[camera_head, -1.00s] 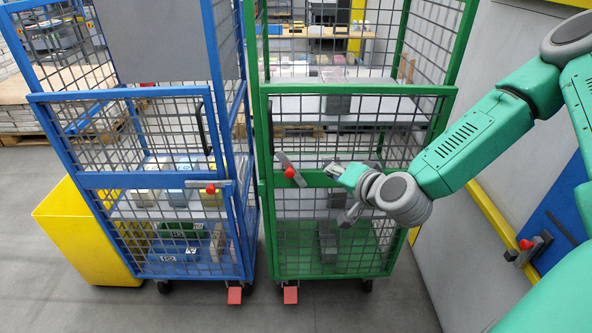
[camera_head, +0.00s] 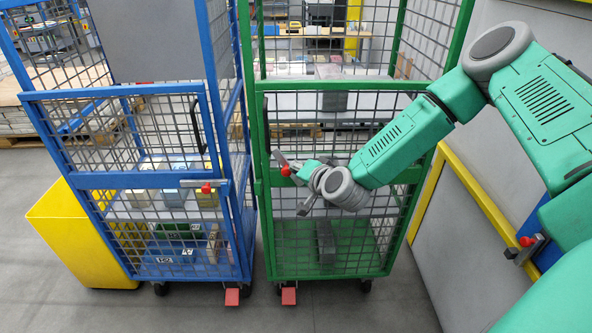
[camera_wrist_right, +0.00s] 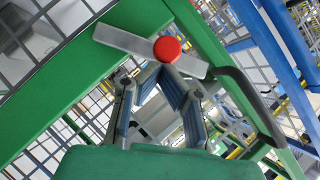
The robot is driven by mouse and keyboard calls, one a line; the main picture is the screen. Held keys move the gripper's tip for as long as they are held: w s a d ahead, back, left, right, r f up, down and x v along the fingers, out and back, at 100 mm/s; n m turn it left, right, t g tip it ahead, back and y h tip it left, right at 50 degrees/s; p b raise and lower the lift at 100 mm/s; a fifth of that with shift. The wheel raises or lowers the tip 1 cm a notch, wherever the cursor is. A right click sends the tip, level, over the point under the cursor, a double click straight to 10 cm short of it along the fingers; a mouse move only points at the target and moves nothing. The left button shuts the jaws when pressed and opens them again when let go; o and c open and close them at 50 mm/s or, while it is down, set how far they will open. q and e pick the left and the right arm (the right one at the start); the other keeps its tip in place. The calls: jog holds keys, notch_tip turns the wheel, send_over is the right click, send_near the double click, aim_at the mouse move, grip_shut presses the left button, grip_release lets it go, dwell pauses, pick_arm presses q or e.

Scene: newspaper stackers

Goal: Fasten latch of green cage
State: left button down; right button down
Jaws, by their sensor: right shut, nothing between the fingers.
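The green cage (camera_head: 262,215) stands in the middle of the head view, its lower front door closed against the frame as far as I can see. Its latch is a grey metal bar with a red knob (camera_head: 286,170), on the left side of the door's top rail. The bar is tilted, partly hidden by my gripper. In the right wrist view, the latch bar (camera_wrist_right: 122,40) slants across the green frame, with the round red knob (camera_wrist_right: 167,49) on it. My right gripper (camera_wrist_right: 162,73) is shut and empty, its tips close beside the knob; contact is unclear. My left gripper is out of view.
A blue cage (camera_head: 83,205) stands close on the left, its latch with red knob (camera_head: 207,188) lying level. A yellow bin (camera_head: 72,240) stands beside it. A grey wall panel (camera_head: 440,240) with yellow edging is on the right. Grey floor in front is clear.

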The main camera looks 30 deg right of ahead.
jog(key=shift+a+r, duration=0.15)
jog(key=shift+a, duration=0.15)
jog(key=shift+w+a+p, duration=0.1)
jog(key=shift+p, duration=0.25)
jog(key=w+a+n+g+h+p, duration=0.1)
jog(key=p, duration=0.2)
jog(key=shift+a+n, duration=0.2)
jog(key=shift+n, duration=0.2)
jog(key=shift+w+a+f+n+g+h+p, duration=0.35)
jog(key=shift+a+f+n+g+h, duration=0.2)
jog(key=shift+f, duration=0.3)
jog(key=shift+w+a+f+n+g+h+p, duration=0.25)
jog(key=shift+w+a+f+n+g+h, duration=0.2)
jog(key=shift+a+f+n+h, duration=0.3)
jog(key=shift+w+a+f+n+g+h+p, duration=0.35)
jog(key=shift+a+f+g+h, duration=0.2)
jog(key=shift+f, duration=0.5)
